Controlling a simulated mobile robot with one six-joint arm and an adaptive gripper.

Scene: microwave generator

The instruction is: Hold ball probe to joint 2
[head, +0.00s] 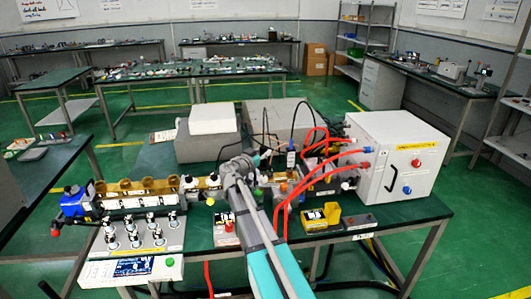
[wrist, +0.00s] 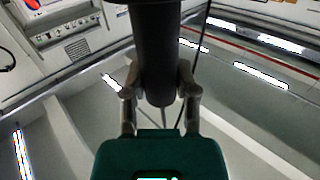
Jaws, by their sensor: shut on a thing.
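My gripper (wrist: 160,85) is shut on a thick black cylinder, the ball probe's handle (wrist: 155,45), with one finger on each side. The probe's ball end cannot be made out. In the head view my arm reaches from the bottom edge to the middle of the bench and hides part of the bench setup; the fingers are too small to read there. A run of waveguide parts with brass-coloured blocks (head: 145,186) lies along the bench to the left of my arm, and more parts continue to the right. I cannot tell which joint is joint 2.
A white cabinet (head: 394,165) with red cables stands at the bench's right. A grey-white instrument (head: 208,120) stands behind the waveguide. A thin cable runs beside the handle in the wrist view.

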